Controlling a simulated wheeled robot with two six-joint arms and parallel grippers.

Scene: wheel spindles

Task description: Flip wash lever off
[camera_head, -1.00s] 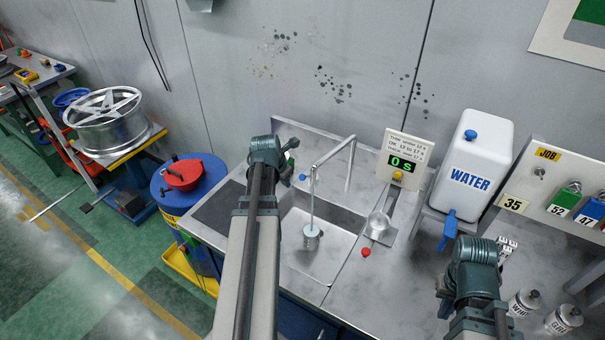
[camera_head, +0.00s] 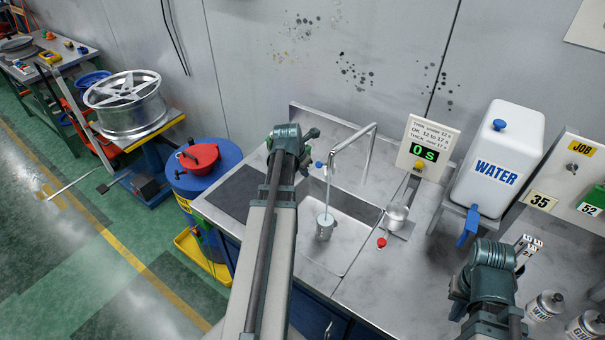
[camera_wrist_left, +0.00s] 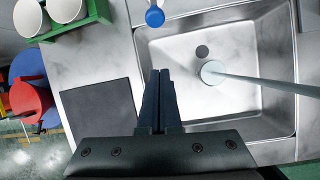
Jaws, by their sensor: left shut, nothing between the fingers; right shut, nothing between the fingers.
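A blue-knobbed lever (camera_head: 319,165), which looks like the wash lever, stands at the back edge of the sink beside the faucet (camera_head: 350,146). Its blue knob (camera_wrist_left: 154,16) is at the top of the left wrist view. My right gripper (camera_head: 457,298) is shut at the right over the counter.
The sink (camera_wrist_left: 250,50) lies right of a dark mat (camera_wrist_left: 98,105). A metal cup (camera_head: 396,216) and a red button (camera_head: 381,243) sit right of the sink. A display (camera_head: 425,152) reads 0 s. A WATER tank (camera_head: 497,160) has a blue tap. A green rack (camera_wrist_left: 95,12) stands behind.

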